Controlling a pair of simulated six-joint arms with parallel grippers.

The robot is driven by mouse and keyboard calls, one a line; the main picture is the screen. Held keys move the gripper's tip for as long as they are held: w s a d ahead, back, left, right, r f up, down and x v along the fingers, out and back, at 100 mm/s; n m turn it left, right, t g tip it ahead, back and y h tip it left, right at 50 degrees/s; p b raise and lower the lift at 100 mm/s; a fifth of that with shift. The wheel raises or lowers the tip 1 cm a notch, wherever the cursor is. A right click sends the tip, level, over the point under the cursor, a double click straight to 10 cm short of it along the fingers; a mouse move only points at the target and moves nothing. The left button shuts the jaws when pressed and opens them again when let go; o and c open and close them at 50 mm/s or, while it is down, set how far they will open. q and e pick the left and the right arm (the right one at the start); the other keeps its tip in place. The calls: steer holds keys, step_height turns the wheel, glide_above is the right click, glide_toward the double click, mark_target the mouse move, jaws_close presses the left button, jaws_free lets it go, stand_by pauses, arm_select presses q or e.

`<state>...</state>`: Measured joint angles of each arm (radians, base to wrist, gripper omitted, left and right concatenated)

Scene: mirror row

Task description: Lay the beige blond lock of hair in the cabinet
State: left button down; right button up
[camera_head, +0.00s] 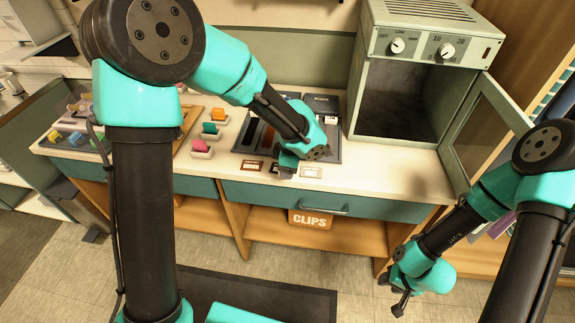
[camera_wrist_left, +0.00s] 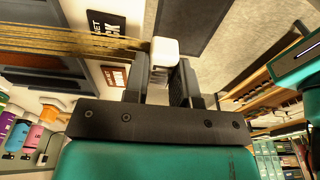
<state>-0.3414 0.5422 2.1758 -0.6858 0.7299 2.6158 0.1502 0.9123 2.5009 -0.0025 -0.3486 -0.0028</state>
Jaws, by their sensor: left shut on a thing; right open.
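My left gripper (camera_head: 287,164) is low over the counter's front edge in the head view. In the left wrist view it is shut on the white end piece (camera_wrist_left: 165,52) of a beige blond lock of hair (camera_wrist_left: 85,40), whose strands stretch to the left. The lock cannot be made out in the head view, where my arm hides that area. The cabinet (camera_head: 432,45) stands at the back right of the counter. Its door (camera_head: 480,125) is swung open to the right and its inside looks empty. My right gripper (camera_head: 401,302) is open and empty, in front of and below the counter.
A dark tray (camera_head: 326,151) lies behind my left gripper, partly hidden. Small label plates (camera_head: 311,172) lie along the front edge. Coloured clips (camera_head: 210,128) stand to the left. The counter (camera_head: 385,165) before the cabinet is clear. The open door stands near my right arm.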

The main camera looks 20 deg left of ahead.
stand_by(0.7)
